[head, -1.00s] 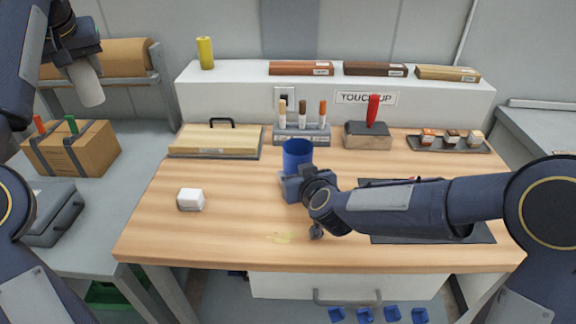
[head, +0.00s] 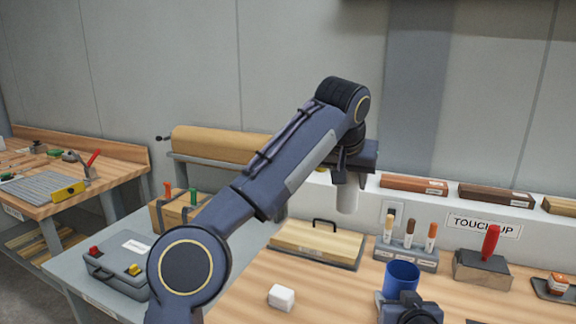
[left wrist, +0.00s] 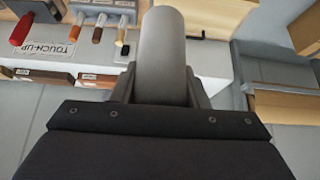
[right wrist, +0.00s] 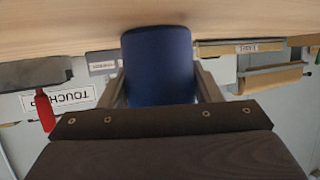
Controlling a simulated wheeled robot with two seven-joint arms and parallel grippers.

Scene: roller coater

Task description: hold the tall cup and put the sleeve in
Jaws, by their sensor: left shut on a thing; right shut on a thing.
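The tall blue cup (head: 402,277) stands on the wooden bench at the lower right of the head view. My right gripper (head: 408,306) is shut on the cup, which also shows between its fingers in the right wrist view (right wrist: 158,65). A grey sleeve (head: 347,197) hangs upright below my left gripper (head: 348,172), above the back of the bench. My left gripper is shut on the sleeve, which fills the space between its fingers in the left wrist view (left wrist: 165,55). The sleeve is up and to the left of the cup, apart from it.
A rack of markers (head: 407,255) and a red-handled block (head: 484,266) stand behind the cup. A board with a handle (head: 317,243) lies at the back left. A small white block (head: 281,298) sits left of the cup, with bare bench between.

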